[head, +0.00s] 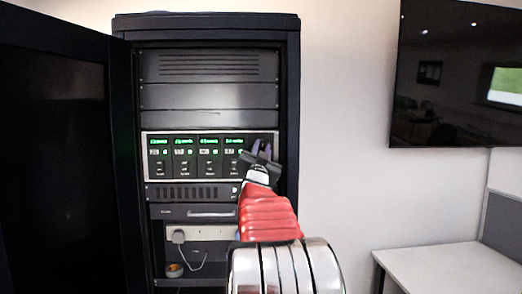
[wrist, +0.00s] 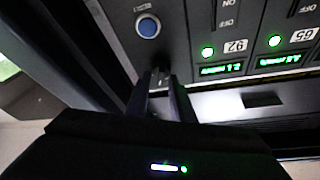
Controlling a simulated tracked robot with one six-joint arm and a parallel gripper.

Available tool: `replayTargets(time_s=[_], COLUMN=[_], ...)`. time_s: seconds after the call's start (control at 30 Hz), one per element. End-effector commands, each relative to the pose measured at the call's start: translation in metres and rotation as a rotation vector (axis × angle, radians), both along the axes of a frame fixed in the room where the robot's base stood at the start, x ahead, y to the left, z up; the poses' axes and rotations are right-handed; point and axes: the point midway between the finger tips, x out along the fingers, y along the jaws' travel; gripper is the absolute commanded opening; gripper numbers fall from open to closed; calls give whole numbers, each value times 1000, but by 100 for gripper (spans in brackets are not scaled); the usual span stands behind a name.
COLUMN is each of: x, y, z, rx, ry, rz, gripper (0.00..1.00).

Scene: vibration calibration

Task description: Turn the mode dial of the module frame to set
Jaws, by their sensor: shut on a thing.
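The module frame (head: 147,157) is a silver-edged unit in the dark rack, with several modules showing green displays. My gripper (head: 259,160) is at its right end and covers part of the panel there. In the wrist view my gripper (wrist: 162,84) has its two fingers close together against the panel, shut on the mode dial (wrist: 160,73). The dial is small and dark and mostly hidden between the fingertips. Its pointing direction and the setting marks cannot be read.
A blue round button (wrist: 148,27) sits on the same panel near the dial. The open rack door (head: 60,150) stands at the left. A socket strip with a plug (head: 178,236) is lower in the rack. A white table (head: 450,270) stands at the right under a wall screen (head: 450,75).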

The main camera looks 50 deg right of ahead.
Motion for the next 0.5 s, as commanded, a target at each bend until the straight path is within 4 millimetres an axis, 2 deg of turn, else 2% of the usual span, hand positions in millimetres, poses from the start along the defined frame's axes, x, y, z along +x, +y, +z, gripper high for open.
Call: replayTargets(time_s=[0.5], x=[1], y=[-1], z=[-3], rx=[289], ry=[-321], rz=[2], gripper=[0])
